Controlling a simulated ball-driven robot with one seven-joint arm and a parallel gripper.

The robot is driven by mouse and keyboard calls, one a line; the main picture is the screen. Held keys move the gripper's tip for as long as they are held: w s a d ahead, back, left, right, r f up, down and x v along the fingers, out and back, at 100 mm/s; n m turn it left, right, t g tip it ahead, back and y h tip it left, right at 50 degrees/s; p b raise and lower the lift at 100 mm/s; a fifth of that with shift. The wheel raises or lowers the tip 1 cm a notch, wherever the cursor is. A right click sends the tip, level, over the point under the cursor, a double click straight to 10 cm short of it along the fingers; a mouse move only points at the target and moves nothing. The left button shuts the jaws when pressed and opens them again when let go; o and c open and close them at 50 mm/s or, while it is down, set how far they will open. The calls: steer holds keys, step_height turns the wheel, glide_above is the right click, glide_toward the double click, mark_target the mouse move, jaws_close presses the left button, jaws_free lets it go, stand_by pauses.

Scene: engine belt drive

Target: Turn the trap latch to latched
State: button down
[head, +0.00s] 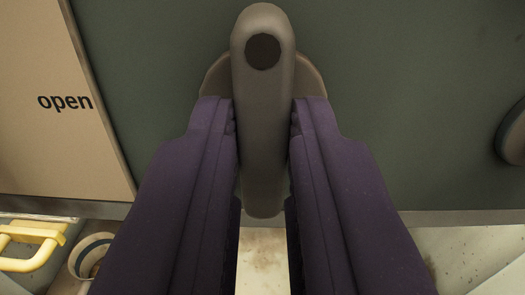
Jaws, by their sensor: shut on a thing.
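The trap latch (263,85) is a grey-brown elongated handle with a dark round spot near its top end. It stands upright in the picture, in front of a rounder base (214,78) on a dark green panel. My gripper (264,120) has its two purple fingers on either side of the handle, shut on it around its middle. The fingers hide parts of the base and of the handle's sides. The word "open" shows on a tan plate at the left; no "latched" mark is in view.
The tan plate (50,150) lies left of the latch. A dark rounded part (513,135) juts in at the right edge. Below the panel's lower edge are a yellow handle (30,245), a cup-like container (93,252) at lower left, and a pale stained surface (465,255).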

steer(key=n+p, duration=0.1)
steer(key=n, duration=0.3)
steer(key=n+p, duration=0.2)
steer(key=n, duration=0.3)
steer(key=shift+a+p, duration=0.1)
steer(key=shift+p, duration=0.2)
steer(key=n+p, duration=0.2)
steer(key=n, duration=0.2)
steer(key=shift+a+p, duration=0.1)
steer(key=shift+p, duration=0.25)
steer(key=shift+f+n+p, duration=0.15)
steer(key=shift+n+p, duration=0.95)
steer(key=shift+n, duration=1)
steer(key=c, duration=1.1)
jaws_free()
steer(key=shift+o, duration=0.2)
steer(key=shift+s, duration=0.1)
